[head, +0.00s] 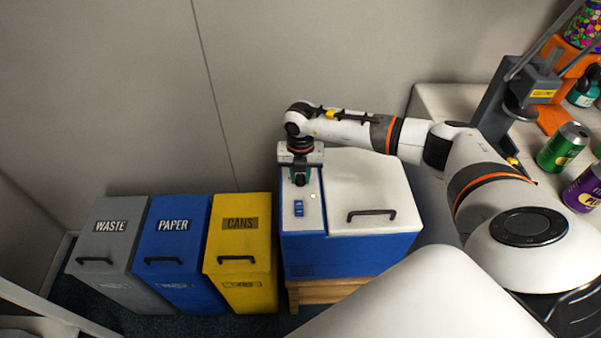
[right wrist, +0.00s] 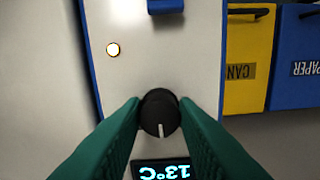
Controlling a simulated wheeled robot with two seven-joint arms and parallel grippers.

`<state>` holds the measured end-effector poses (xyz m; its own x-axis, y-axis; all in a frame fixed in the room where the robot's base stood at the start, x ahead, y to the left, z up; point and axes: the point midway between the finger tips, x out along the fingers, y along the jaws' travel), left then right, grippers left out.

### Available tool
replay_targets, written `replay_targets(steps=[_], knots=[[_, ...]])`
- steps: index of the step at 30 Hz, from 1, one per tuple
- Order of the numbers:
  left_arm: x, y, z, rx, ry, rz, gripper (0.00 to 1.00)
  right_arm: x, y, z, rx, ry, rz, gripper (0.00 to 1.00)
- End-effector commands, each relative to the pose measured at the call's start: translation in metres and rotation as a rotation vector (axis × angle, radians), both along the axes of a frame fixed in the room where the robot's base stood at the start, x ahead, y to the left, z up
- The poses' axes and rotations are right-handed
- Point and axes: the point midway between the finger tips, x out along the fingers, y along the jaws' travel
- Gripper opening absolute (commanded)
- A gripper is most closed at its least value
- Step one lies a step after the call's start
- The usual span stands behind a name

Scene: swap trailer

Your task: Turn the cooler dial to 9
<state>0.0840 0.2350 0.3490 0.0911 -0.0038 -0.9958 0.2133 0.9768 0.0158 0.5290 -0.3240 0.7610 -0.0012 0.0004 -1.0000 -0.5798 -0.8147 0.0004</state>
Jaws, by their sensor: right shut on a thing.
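The cooler (head: 350,258) is a blue box with a white top, standing on a wooden base in the middle of the head view. Its black round dial (right wrist: 160,112) shows in the right wrist view, with a white pointer line toward the bottom of the picture. My right gripper (head: 299,178) reaches down over the left strip of the cooler top; its green fingers (right wrist: 160,116) are shut on the dial from both sides. Below the dial, a display (right wrist: 162,169) reads 13°C upside down, partly covered by the fingers. The dial is hidden in the head view. My left gripper is not in view.
A round light (right wrist: 113,49) glows on the panel. Grey waste (head: 108,243), blue paper (head: 172,243) and yellow cans (head: 240,241) bins stand left of the cooler. A counter at right holds a green can (head: 563,148), a purple can (head: 582,188) and other items.

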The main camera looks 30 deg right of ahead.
Motion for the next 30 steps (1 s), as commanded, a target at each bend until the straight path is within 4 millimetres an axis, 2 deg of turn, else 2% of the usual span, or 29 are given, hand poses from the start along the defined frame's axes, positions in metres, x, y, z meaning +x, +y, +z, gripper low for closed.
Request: replay_targets(steps=[15,16,19,30], knots=[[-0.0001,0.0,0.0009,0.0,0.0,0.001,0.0,0.0017,-0.0007,0.0019,0.0,-0.006,-0.021,0.04],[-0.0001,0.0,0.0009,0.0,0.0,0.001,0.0,0.0017,-0.0007,0.0019,0.0,-0.006,-0.021,0.32],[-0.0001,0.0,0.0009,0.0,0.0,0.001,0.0,0.0014,-0.0006,0.0015,-0.001,-0.004,-0.02,0.48],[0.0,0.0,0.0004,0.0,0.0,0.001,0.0,0.001,-0.0005,0.0056,0.0,-0.003,-0.019,0.49]])
